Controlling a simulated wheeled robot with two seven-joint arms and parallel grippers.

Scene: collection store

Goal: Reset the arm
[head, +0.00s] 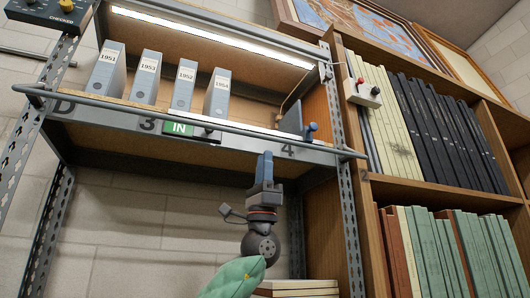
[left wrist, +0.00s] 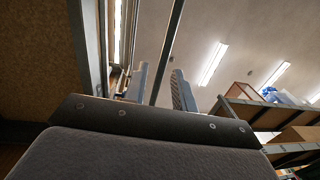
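My left gripper (head: 265,160) points upward in the head view, in front of and just below the front edge of a grey steel shelf (head: 232,143). The dark grey wrist and arm joint hang below it. In the left wrist view, the two blue-grey fingers (left wrist: 160,88) stand apart, with nothing held between them. A dark post or rail shows behind the gap. My right gripper is in neither view.
A metal rail (head: 200,122) runs along the shelf front above my gripper. Grey box files (head: 183,86) and a grey bookend (head: 292,119) stand on the shelf. A wooden bookcase (head: 430,190) with books stands at right. A brick wall (head: 130,225) is behind.

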